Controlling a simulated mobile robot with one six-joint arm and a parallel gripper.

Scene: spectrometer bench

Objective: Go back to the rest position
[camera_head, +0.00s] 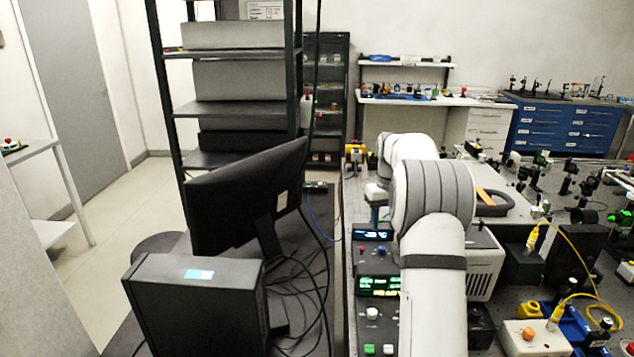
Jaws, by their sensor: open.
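My white arm with grey bands rises from the bottom of the head view, bends at a large rounded joint and reaches away over the left part of the optical bench (349,290). My gripper (375,217) shows small at the far end, left of that joint, pointing down above the bench near the instrument boxes. It is open, and no object shows in it. My own arm hides part of it and of the bench behind. I cannot tell how far its tips are above the surface.
Instrument boxes with lit displays (380,285) stand left of my arm. To the right are a white-grey box (484,268), a yellow fibre cable (575,245) and several optical mounts. A monitor (240,200), computer case (195,300) and tall shelf rack (232,108) stand left. Floor shows further left.

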